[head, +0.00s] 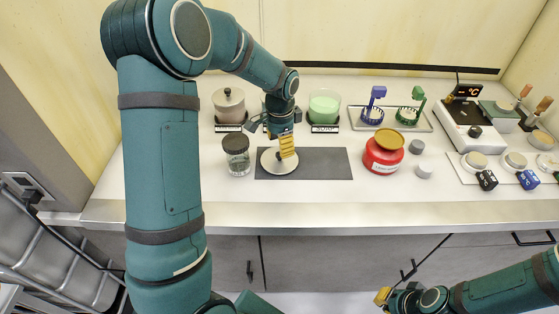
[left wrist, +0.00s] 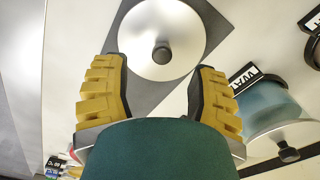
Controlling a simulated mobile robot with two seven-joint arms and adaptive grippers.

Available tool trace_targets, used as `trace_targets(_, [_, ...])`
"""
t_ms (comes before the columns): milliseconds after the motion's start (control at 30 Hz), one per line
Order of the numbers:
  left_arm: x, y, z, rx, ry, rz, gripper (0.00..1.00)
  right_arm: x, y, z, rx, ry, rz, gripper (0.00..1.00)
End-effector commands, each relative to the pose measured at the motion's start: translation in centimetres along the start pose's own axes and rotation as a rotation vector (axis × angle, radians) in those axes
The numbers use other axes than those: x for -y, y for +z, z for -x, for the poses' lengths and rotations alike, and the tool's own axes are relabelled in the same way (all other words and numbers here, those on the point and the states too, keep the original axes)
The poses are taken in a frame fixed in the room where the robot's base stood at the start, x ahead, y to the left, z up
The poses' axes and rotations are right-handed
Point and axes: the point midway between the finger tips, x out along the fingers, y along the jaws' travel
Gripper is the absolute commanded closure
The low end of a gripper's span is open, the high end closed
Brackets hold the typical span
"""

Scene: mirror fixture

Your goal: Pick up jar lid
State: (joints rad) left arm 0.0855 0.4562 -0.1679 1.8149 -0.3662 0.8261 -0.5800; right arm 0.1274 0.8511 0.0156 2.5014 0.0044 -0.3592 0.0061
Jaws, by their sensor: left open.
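The jar lid (head: 272,166) is a pale round disc lying on a dark grey mat (head: 325,165). In the left wrist view the lid (left wrist: 140,35) shows a small dark knob at its centre. My left gripper (head: 286,150) is over the lid in the head view. In the left wrist view the open yellow fingers (left wrist: 161,75) stand on either side below the knob, with nothing between them. Whether they touch the lid cannot be told. My right gripper (head: 383,297) is low at the front, away from the counter; its jaws are unclear.
A dark-capped glass jar (head: 238,163) stands left of the mat, and a red canister (head: 383,159) right. A lidded pinkish jar (head: 229,108) and an open green jar (head: 324,108) stand behind. A lidded bluish jar (left wrist: 265,105) shows in the left wrist view.

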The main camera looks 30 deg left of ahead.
Motion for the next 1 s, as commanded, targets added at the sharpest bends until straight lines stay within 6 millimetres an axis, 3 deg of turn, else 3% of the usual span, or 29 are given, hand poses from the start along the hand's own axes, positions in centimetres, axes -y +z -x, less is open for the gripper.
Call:
trace_targets(300, [0.2,0.4,-4.4,0.002,0.002,0.0,0.41,-0.3,0.3,-0.8,0.007,-0.001,0.002,1.0])
trace_targets(633, [0.2,0.3,-4.8,0.0,0.001,0.0,0.39,-0.3,0.4,-0.8,0.008,-0.001,0.003,1.0])
trace_targets(800, [0.2,0.3,-4.8,0.0,0.001,0.0,0.98,-0.3,0.4,-0.8,0.008,-0.001,0.002,1.0])
trace_targets(1000, [0.2,0.3,-4.8,0.0,0.001,0.0,1.0,-0.3,0.4,-0.8,0.008,-0.001,0.002,1.0])
